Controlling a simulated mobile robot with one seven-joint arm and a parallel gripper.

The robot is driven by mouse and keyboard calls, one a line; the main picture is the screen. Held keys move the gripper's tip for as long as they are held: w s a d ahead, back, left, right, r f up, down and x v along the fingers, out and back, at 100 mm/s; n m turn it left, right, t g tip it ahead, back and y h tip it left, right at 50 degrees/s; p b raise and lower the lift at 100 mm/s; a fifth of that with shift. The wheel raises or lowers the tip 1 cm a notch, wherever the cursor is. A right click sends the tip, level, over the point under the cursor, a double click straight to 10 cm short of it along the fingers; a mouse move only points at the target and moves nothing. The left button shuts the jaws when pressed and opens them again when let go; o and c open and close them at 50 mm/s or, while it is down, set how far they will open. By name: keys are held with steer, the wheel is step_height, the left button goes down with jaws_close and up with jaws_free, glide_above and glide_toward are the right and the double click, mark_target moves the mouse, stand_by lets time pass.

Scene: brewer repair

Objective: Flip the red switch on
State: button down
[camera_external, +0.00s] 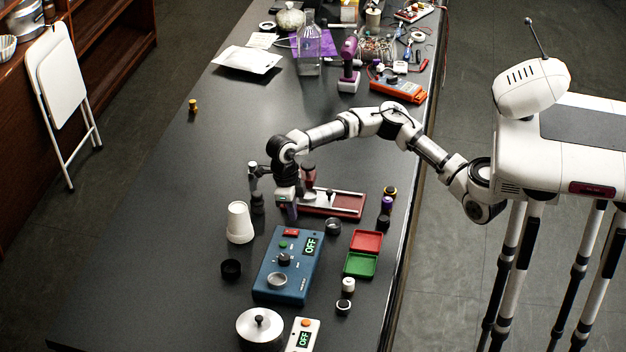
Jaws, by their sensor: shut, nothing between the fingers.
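A blue box (268,284) lies on the dark table, with a small red switch (291,233) near its far edge. Its small display (310,245) reads OFF in green. A black knob and a green button also sit on its top face. My gripper (290,213) is shut and empty, pointing down just beyond the far edge of the blue box, near the red switch. I cannot tell its exact height, and I see no clear contact with the switch.
A red board with metal rails (347,205) lies right beside my gripper. Red (366,242) and green (360,264) trays lie right of the box. A metal pot (260,327) stands in front. The left of the table is mostly clear.

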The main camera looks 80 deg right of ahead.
mark_target(296, 232)
steer(key=shift+s+f+p, duration=0.15)
steer(key=shift+f+p, duration=0.2)
steer(key=shift+f, duration=0.8)
steer(key=shift+s+f+p, duration=0.15)
steer(key=shift+f+p, duration=0.15)
steer(key=shift+f, duration=0.85)
steer(key=shift+f, duration=0.1)
steer(key=shift+s+f+t+b, duration=0.1)
steer(key=shift+f+t+b, duration=0.25)
steer(key=shift+b, duration=0.7)
steer(key=shift+r, duration=0.25)
steer(key=shift+p, duration=0.3)
